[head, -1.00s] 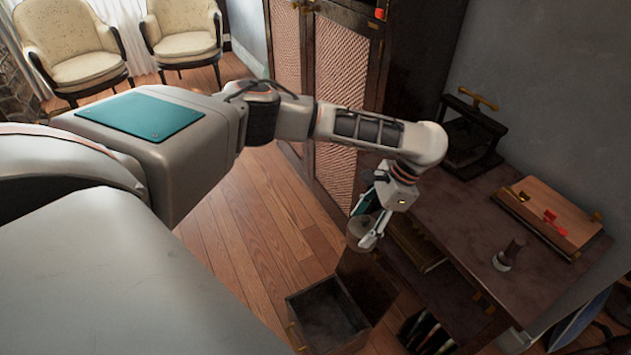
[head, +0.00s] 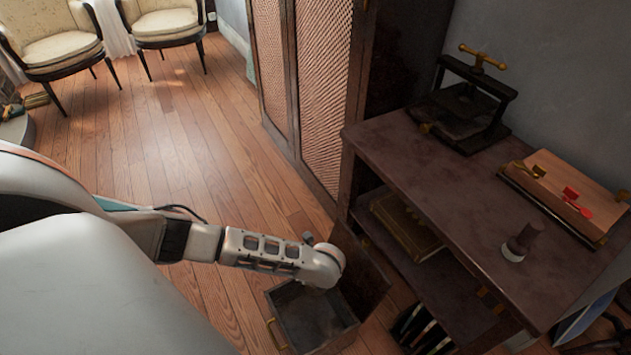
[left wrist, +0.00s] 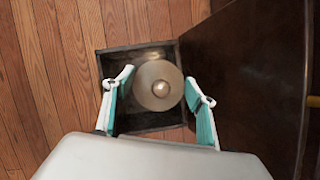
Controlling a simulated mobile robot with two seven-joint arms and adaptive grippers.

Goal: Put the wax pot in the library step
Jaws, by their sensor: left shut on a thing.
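The wax pot (left wrist: 158,86) is a round, dull metal pot with a knobbed lid, seen from above in the left wrist view. My left gripper (left wrist: 159,77) is shut on it, with one teal-lined finger on each side. The library step (head: 312,318) is a dark open box on the floor with its hinged top (head: 361,268) raised on the right. In the left wrist view the pot appears within the box's rim (left wrist: 101,72); I cannot tell whether it touches the bottom. In the head view my arm hides the pot and gripper. My right gripper is out of view.
A dark table (head: 440,170) with shelves stands right of the box, holding a press (head: 470,105), a wooden board (head: 565,195) and a small stamp (head: 521,242). A cabinet (head: 310,80) stands behind.

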